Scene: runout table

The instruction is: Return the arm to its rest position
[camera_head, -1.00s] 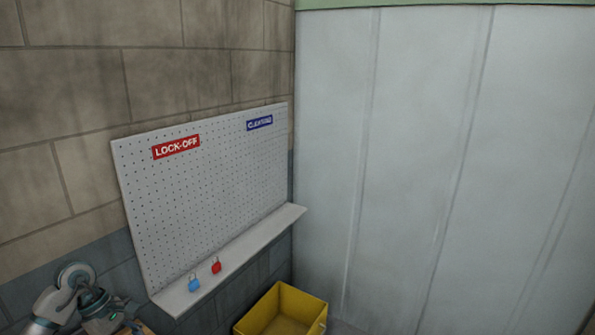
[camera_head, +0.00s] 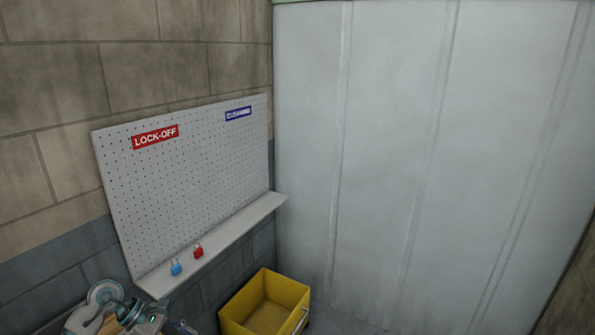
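My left arm shows at the lower left edge, with a round grey joint and a dark wrist part bearing a small green light. What seems to be my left gripper (camera_head: 180,327) is cut by the bottom edge, and its fingers cannot be made out. My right arm and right gripper are out of view.
A white pegboard (camera_head: 190,185) with a red LOCK-OFF label (camera_head: 155,137) and a blue label (camera_head: 239,113) leans on the block wall. Its shelf (camera_head: 225,240) holds a blue padlock (camera_head: 176,268) and a red padlock (camera_head: 198,252). A yellow bin (camera_head: 288,292) stands below, beside pale panels (camera_head: 390,150).

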